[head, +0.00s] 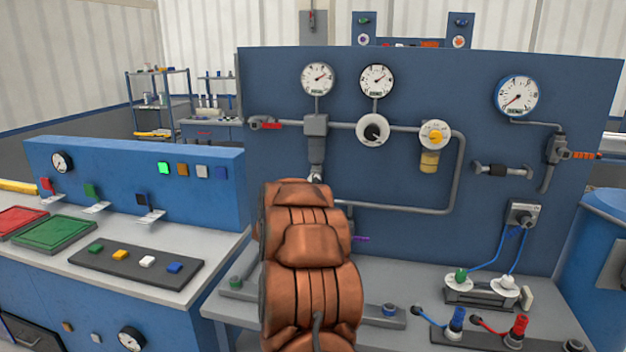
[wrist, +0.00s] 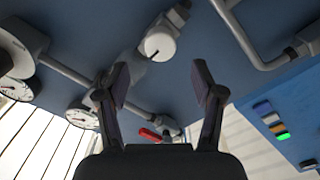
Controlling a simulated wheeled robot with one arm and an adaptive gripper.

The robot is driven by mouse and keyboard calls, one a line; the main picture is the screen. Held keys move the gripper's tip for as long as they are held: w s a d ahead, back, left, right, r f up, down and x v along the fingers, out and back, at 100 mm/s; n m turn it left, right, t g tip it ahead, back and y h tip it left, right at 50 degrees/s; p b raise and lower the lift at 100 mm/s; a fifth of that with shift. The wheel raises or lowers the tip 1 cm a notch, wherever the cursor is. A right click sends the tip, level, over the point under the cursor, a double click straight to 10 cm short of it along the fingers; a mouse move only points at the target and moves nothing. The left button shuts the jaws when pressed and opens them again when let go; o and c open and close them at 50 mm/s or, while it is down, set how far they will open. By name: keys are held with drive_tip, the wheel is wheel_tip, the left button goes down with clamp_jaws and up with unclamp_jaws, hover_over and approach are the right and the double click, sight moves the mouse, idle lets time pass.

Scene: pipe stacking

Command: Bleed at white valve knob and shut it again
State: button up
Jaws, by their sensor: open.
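The white valve knob (wrist: 160,45) shows in the wrist view as a round white cap with a dark mark at its edge, on a grey fitting of the pipework. It lies above the gap between my fingertips, and nothing grips it. My gripper (wrist: 160,78) is open and empty, one finger on each side of the view. In the head view my copper-coloured arm hides the gripper and most of the knob; only a small pale part (head: 316,177) shows at the arm's top edge, below the vertical grey fitting.
The blue panel (head: 420,230) carries pipes, gauges (head: 318,79), a white-rimmed dial with a black centre (head: 372,131), a yellow knob (head: 435,134) and a red-handled valve (head: 266,123). The red handle also shows in the wrist view (wrist: 150,135). A blue console (head: 110,180) stands left.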

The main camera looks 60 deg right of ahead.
drive_tip(key=shift+p+x, duration=1.1)
drive_tip(key=shift+x, duration=2.6)
drive_tip(key=shift+w, duration=0.1)
drive_tip(key=shift+a, duration=0.1)
drive_tip(key=c, duration=1.1)
drive_tip(key=shift+c, duration=0.2)
